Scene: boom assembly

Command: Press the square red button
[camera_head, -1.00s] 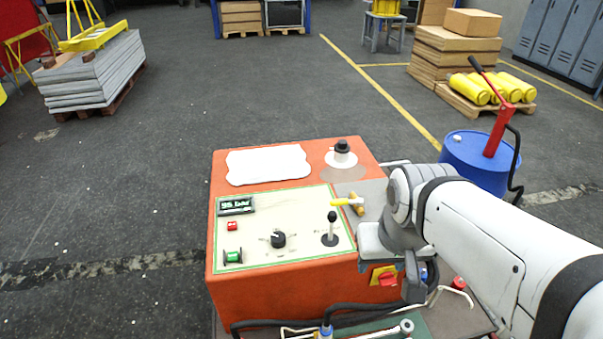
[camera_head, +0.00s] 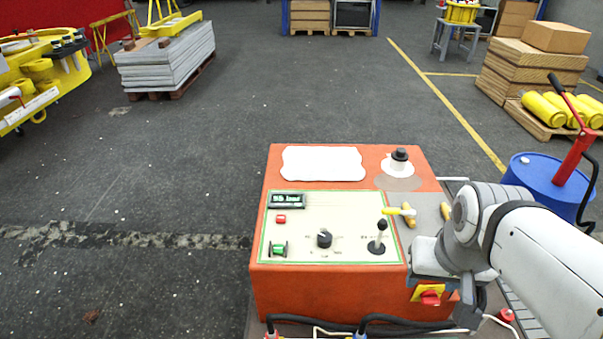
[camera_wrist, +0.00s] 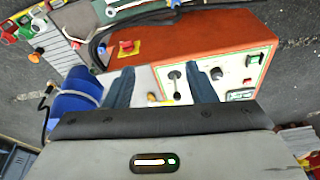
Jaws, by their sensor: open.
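The small square red button (camera_head: 281,219) sits on the cream panel (camera_head: 300,230) of the orange console (camera_head: 330,290), below the display (camera_head: 286,201) and above a green switch (camera_head: 278,249). In the wrist view the red button (camera_wrist: 247,82) looks small beside the green switch (camera_wrist: 252,60), at the right. My gripper (camera_wrist: 161,70) is open and empty, its two fingers apart over the console's lever side. The button lies to the right of both fingers, apart from them. In the head view my arm reaches in from the right and the fingers cannot be made out.
A black lever (camera_head: 378,241) and a black knob (camera_head: 324,238) stand up from the panel. A red switch on a yellow plate (camera_head: 429,294) is on the console front. A blue barrel (camera_head: 545,180) stands at right. Cables run along the front. The floor left of the console is clear.

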